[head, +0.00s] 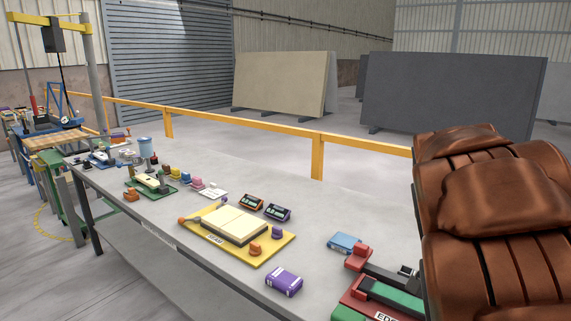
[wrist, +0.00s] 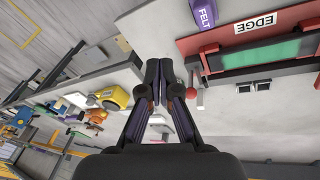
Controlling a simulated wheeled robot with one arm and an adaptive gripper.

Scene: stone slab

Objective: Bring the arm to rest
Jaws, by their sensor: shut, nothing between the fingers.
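My gripper (wrist: 165,72) shows in the wrist view with its two dark fingers together and nothing between them. It is over the workbench area, beside the red fixture labelled EDGE (wrist: 235,45). A small red knob (wrist: 197,93) on a lever appears just right of the fingertips in the picture; I cannot tell the gap in depth. In the head view the gripper is not visible. The grey bench (head: 325,215) runs from lower right to far left there, and the EDGE fixture (head: 352,302) shows at its near right end.
A purple box (head: 284,281), a blue box (head: 344,243) and a yellow board (head: 275,249) with a pale slab (head: 230,223) lie on the bench. Several small blocks and tools crowd its far end. A yellow railing (head: 318,155) and large stone slabs (head: 450,95) stand behind.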

